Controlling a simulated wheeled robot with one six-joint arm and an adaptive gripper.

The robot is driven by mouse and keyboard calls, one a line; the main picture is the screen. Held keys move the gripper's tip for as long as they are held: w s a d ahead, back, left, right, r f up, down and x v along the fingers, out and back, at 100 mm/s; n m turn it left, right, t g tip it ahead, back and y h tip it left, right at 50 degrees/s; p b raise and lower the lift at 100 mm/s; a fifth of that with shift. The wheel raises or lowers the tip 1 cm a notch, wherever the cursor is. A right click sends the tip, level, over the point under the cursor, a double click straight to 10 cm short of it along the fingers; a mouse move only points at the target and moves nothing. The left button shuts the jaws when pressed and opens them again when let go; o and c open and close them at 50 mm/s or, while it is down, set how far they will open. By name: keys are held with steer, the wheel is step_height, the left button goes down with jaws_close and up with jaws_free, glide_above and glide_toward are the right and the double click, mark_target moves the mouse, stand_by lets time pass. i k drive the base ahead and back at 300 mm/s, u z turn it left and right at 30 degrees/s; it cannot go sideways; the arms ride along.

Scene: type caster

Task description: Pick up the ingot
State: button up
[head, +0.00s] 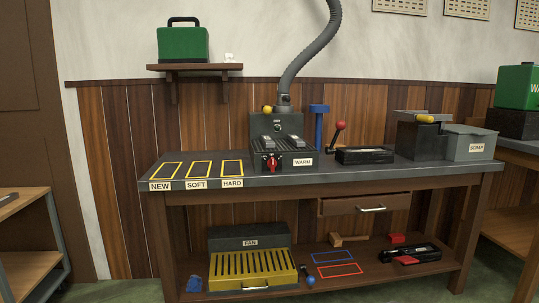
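I cannot tell for certain which thing is the ingot. Two small grey bar-like pieces, one at the left (267,141) and one at the right (297,142), lie on top of the dark ribbed unit labelled WARM (283,158), and they may be ingots. The unit has a red knob (271,163) on its front. A long dark box (364,155) stands to its right. Yellow outlines marked NEW (164,171), SOFT (198,169) and HARD (232,168) on the bench look empty. My gripper is not in view.
The dark bench top (265,180) has free room along its front edge. A SCRAP box (470,143) stands at the right end. A grey hose (309,60) rises behind the WARM unit. A closed drawer (364,203) and a yellow FAN unit (252,268) are below.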

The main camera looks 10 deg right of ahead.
mark_target(267, 140)
steer(key=z, duration=0.65)
steer(key=i, duration=1.45)
steer(key=u, duration=0.1)
